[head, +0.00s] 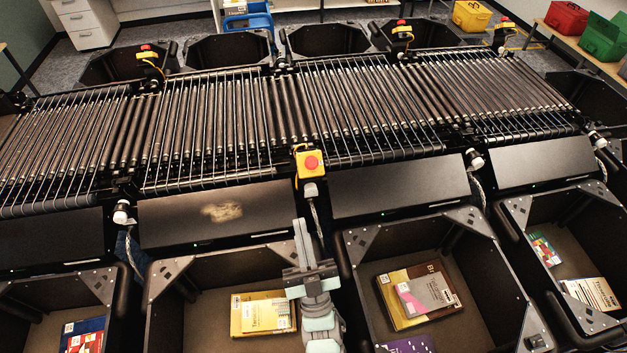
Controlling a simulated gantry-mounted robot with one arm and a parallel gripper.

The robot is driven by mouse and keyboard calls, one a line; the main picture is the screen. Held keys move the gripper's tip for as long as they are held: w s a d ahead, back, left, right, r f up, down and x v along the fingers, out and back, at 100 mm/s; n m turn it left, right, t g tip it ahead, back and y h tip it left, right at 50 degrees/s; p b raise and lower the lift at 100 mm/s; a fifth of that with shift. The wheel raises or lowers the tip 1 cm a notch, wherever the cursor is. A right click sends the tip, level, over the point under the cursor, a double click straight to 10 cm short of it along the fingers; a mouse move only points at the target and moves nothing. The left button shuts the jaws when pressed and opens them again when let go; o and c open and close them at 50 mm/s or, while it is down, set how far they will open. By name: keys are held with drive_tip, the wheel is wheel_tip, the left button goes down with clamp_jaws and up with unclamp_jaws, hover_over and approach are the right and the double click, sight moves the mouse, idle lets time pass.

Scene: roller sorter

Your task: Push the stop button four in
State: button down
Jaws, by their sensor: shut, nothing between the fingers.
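A stop button (311,163), red on a yellow box, stands on the near edge of the roller sorter (330,100), in the middle of the view. Its red face points toward me. Three more red-and-yellow stop buttons stand along the far edge: one at the left (147,52), one right of centre (402,30) and one at the far right (506,23). No number is readable on any of them. My gripper (302,226) is shut and empty. In the picture it is just below the near button, with a visible gap between them.
Black bins with books stand in front, including one at centre left (155,310) and one at centre right (365,330). Dark sloped panels (400,185) line the near edge. White-capped posts (122,212) with cables stick out between them. More black bins (225,50) stand behind.

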drive_tip(key=w+d+f+m+g+h+b, duration=0.1)
drive_tip(key=w+d+f+g+b, duration=0.1)
drive_tip(key=w+f, duration=0.4)
drive_tip(key=w+d+f+m+g+h+b, duration=0.1)
drive_tip(key=w+d+f+g+h+b, duration=0.1)
drive_tip(key=w+f, duration=0.5)
drive_tip(key=w+g+b, duration=0.1)
drive_tip(key=w, duration=0.2)
drive_tip(key=shift+d, duration=0.35)
wheel_tip(320, 180, up, 4)
drive_tip(key=p, duration=0.2)
hover_over(314, 169)
drive_tip(key=s, duration=0.4)
drive_tip(key=shift+w+f+h, duration=0.15)
drive_tip(key=shift+f+h, duration=0.05)
drive_tip(key=shift+f, duration=0.3)
drive_tip(key=shift+w+f+h, duration=0.15)
drive_tip(key=shift+f+h, duration=0.05)
drive_tip(key=shift+f, duration=0.25)
drive_tip(key=shift+w+f+p, duration=0.4)
drive_tip(key=shift+w+f, duration=0.2)
drive_tip(key=shift+f, duration=0.25)
